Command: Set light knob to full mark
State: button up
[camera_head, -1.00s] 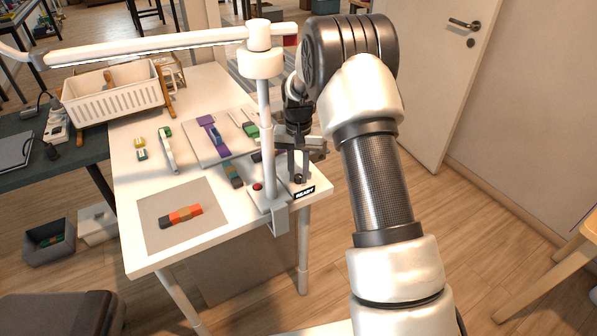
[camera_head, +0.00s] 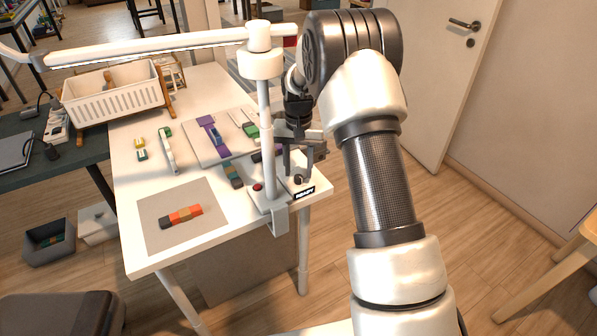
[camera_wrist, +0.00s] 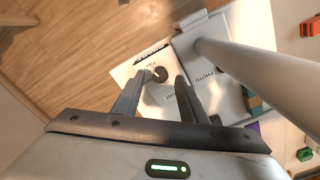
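The light knob (camera_wrist: 160,74) is a small dark round knob on a white panel at the table corner. A pale mark shows on it, and small lettering that seems to read "FULL" is printed beside it. In the head view the knob (camera_head: 298,180) sits just behind the black "READY" label (camera_head: 305,193). My gripper (camera_wrist: 164,76) is open, its two fingers on either side of the knob with a gap visible at least on the right. In the head view my gripper (camera_head: 298,174) points down over the knob. Contact with the knob cannot be told.
The white lamp post (camera_head: 267,150) stands close left of my gripper, with a red button (camera_head: 257,187) by its base. "PHOTO" and "LIGHT" lettering shows on the panel in the wrist view. A grey mat (camera_head: 150,225) with coloured blocks lies front left.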

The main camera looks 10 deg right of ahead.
aim_at(299, 176)
notch_tip(299, 176, up, 6)
jog(key=shift+f, duration=0.2)
dwell(0.4)
